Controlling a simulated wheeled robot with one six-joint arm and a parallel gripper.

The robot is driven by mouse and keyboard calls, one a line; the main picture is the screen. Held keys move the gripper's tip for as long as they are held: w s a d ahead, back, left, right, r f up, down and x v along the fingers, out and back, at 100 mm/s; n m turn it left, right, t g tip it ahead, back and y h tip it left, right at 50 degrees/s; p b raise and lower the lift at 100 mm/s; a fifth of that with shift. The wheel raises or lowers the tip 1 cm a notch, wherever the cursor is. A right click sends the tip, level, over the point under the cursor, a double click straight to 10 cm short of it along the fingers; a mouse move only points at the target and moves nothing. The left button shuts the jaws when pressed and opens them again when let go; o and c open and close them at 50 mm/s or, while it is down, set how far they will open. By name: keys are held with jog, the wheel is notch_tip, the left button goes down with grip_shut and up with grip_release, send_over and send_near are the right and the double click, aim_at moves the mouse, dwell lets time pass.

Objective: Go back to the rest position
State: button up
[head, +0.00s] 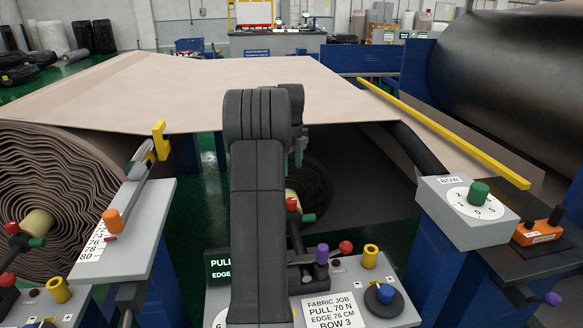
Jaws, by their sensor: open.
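My dark grey arm rises through the middle of the head view and bends at its top. My gripper (299,152) shows only in part behind that bend, to its right, above the dark gap under the fabric sheet (240,90). It is open, and I see nothing held in it. Below it stands the grey control panel (345,280) with a job card (331,311) reading PULL 70 N, EDGE 76 CM, ROW 3. My arm hides part of the panel and its green-lettered display (220,263).
A scale plate (125,230) with an orange knob stands left, beside a large fabric roll (60,185). A BOW dial box (468,212) stands right, near a yellow bar (445,135) and a big black roll (500,75). Red, purple and yellow knobs rise from the panel close to my arm.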

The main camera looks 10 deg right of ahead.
jog(key=shift+f, duration=0.15)
notch_tip(320, 180, down, 14)
jog(key=shift+r+p, duration=0.15)
jog(key=shift+p, duration=0.45)
